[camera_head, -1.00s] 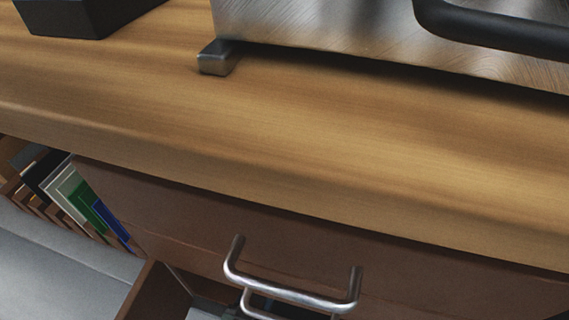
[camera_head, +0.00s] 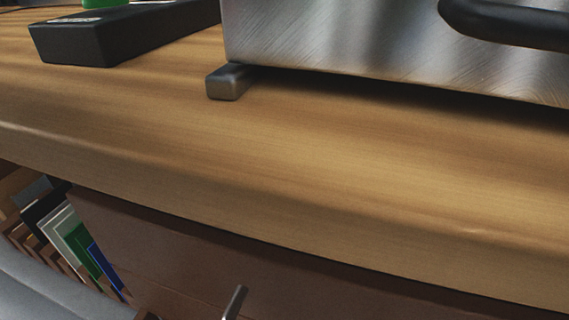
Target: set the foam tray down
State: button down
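My gripper is not in view. I cannot make out a foam tray for certain. A black, low, box-shaped thing (camera_head: 110,38) lies on the wooden worktop (camera_head: 300,170) at the upper left, with a pale marking on its top. Whether it is the foam tray I cannot tell. A bit of something green (camera_head: 104,3) shows behind or on it, cut off by the top edge.
A brushed-metal housing (camera_head: 340,40) stands on the worktop on a small grey foot (camera_head: 229,81), with a black handle (camera_head: 510,25). The worktop's front strip is clear. Below are a brown drawer front with a metal handle (camera_head: 236,301) and several upright folders (camera_head: 80,240).

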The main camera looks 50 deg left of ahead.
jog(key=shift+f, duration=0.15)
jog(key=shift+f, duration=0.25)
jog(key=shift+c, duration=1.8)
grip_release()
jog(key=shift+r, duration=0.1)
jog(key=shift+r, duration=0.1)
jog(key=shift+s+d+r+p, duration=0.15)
jog(key=shift+p, duration=0.15)
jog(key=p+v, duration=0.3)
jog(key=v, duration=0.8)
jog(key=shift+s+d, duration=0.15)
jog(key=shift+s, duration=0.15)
